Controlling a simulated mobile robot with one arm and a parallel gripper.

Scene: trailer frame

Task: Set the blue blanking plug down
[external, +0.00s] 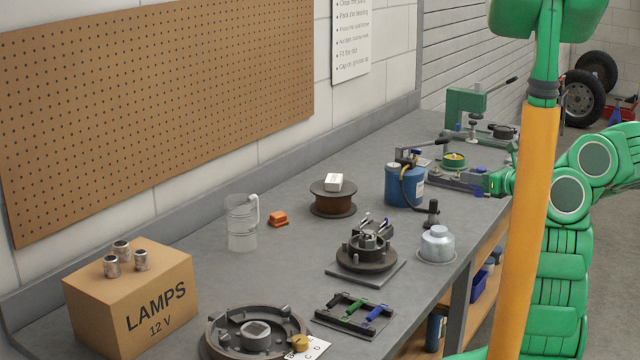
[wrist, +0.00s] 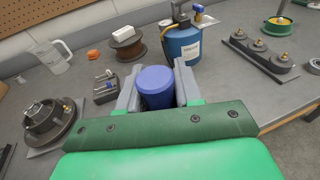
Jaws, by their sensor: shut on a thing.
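The blue blanking plug (wrist: 155,88) is in the wrist view, upright-looking with a round top, between the two grey fingers of my gripper (wrist: 158,78). The fingers are shut on its sides. The bench top (wrist: 220,100) shows around and beyond it; whether the plug's lower end touches the bench is hidden. In the external view my green gripper (external: 492,182) is over the bench's right side, right of the blue canister (external: 405,187).
A wire spool (external: 333,198) with a white box on top, a hub on a plate (external: 365,258) and a jug (external: 242,225) stand on the bench. A bar with several dark cylinders (wrist: 262,50) lies right of the plug in the wrist view. Bare bench lies between them.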

